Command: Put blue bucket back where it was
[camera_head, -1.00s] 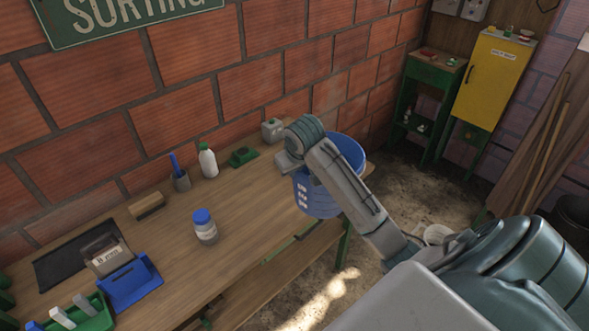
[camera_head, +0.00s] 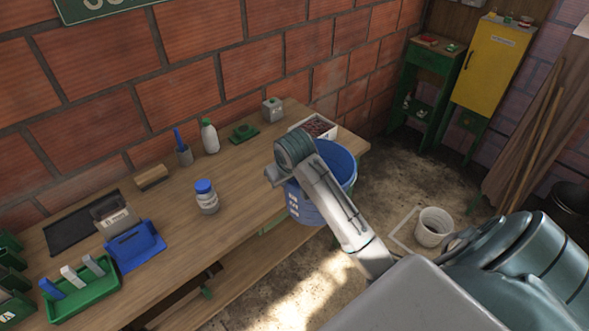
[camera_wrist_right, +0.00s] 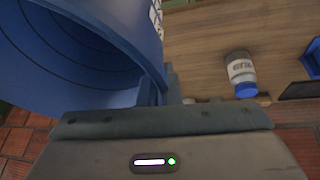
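The blue bucket (camera_head: 340,168) hangs at the front right edge of the wooden workbench (camera_head: 225,170), partly hidden behind my right arm. White marks show on its side. My right gripper (camera_head: 279,178) is at the bucket's left side; its fingertips are mostly hidden in the head view. In the right wrist view the blue bucket (camera_wrist_right: 90,50) fills the upper left, open mouth showing, with its rim against the dark gripper (camera_wrist_right: 168,88), which appears shut on it. My left gripper is not in view.
A white crate with dark contents (camera_head: 318,127) sits at the bench's right end. A white bucket (camera_head: 433,227) stands on the floor by a pale square outline (camera_head: 403,234). A blue-lidded jar (camera_head: 206,197) and white bottle (camera_head: 209,136) stand on the bench. A yellow cabinet (camera_head: 490,75) stands far right.

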